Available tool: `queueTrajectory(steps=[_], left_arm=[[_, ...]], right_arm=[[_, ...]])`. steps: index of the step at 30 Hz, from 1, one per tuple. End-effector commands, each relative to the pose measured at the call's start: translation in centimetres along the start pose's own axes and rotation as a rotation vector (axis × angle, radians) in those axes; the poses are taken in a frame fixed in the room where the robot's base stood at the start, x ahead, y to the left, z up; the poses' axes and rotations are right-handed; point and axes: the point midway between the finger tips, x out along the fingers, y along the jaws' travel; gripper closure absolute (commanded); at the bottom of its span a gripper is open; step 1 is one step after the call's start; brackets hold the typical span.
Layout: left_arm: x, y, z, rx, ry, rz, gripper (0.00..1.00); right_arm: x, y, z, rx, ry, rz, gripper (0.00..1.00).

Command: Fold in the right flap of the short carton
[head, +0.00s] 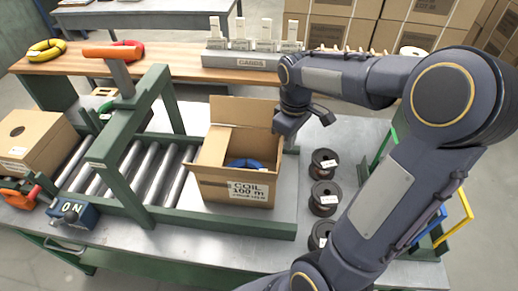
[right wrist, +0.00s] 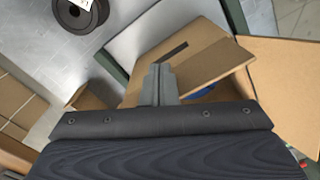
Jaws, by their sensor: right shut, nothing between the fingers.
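A blue coil (head: 244,163) lies inside and also shows as a sliver in the right wrist view (right wrist: 203,91). One tall flap (head: 245,111) stands up at the back. My right gripper (head: 290,126) is at the carton's upper right edge, fingers pointing down. In the right wrist view its shut, empty fingers (right wrist: 158,84) are in front of a brown flap (right wrist: 213,66); I cannot tell whether they touch it. The right flap is mostly hidden in the head view.
Several black spools (head: 324,198) stand right of the carton. A green frame (head: 130,130) spans the rollers (head: 135,165) at left, with another carton (head: 38,148) beyond. My right arm covers the right side.

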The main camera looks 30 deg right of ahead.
Motion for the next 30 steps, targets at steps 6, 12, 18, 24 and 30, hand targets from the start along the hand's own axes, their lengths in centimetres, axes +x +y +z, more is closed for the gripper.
queueTrajectory(steps=[6, 12, 18, 24, 30], left_arm=[[0.0, 0.0, 0.0, 0.0, 0.0, 0.0, 0.64], [-0.1, 0.0, 0.0, 0.0, 0.0, 0.0, 0.64], [-0.2, 0.1, -0.1, 0.0, 0.0, 0.0, 0.64], [-0.4, 0.2, -0.2, 0.0, 0.0, 0.0, 0.64], [-0.6, 0.3, -0.3, 0.0, 0.0, 0.0, 0.64]], right_arm=[[0.0, -0.8, -1.4, -0.002, 0.0, 0.0, 1.0], [0.0, -1.5, -2.6, -0.004, 0.0, 0.0, 1.0], [0.0, -2.2, -3.8, -0.003, -0.001, 0.0, 1.0], [0.1, -2.9, -5.0, -0.002, -0.001, 0.0, 1.0], [0.1, -3.6, -6.2, -0.003, -0.001, 0.0, 1.0]])
